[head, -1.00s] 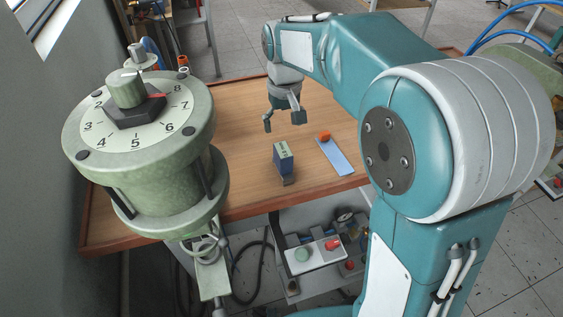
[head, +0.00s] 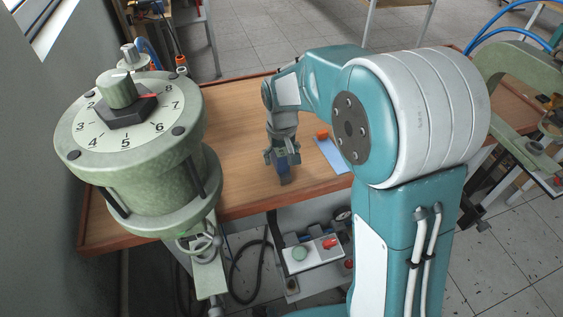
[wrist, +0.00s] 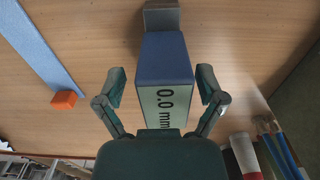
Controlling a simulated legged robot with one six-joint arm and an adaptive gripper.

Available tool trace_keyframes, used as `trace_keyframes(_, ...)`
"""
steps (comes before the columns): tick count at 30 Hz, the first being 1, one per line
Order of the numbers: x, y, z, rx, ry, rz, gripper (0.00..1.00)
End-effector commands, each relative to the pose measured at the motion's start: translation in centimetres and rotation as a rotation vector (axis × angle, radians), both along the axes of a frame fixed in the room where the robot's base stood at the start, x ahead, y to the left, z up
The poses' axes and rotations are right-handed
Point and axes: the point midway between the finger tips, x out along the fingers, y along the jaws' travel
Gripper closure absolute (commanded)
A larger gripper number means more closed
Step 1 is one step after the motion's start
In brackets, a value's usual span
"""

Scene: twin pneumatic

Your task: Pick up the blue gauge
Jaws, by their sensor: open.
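The blue gauge (wrist: 165,62) is a blue block with a pale label reading "0.0 mm" and a grey foot, standing on the wooden table. In the head view the gauge (head: 284,170) is partly hidden by my gripper (head: 282,158), which is above and around it. In the wrist view my gripper (wrist: 160,88) is open, with one finger on each side of the gauge. A gap shows between each finger and the gauge's sides.
A light blue strip (wrist: 42,45) and an orange block (wrist: 64,99) lie beside the gauge on the table (head: 235,130). A large green dial device (head: 140,150) stands at the left. The table's front edge is close to the gauge.

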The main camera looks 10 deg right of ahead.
Motion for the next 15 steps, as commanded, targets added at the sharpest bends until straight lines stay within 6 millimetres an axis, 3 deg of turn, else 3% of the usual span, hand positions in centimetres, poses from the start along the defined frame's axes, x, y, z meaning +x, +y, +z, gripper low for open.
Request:
trace_keyframes(3, 0.01, 0.02, 0.03, 0.000, 0.000, 0.001, 0.16)
trace_keyframes(9, 0.02, 0.00, 0.02, 0.000, 0.001, 0.000, 1.00)
trace_keyframes(15, 0.01, -0.11, 0.06, 0.001, 0.000, 0.001, 1.00)
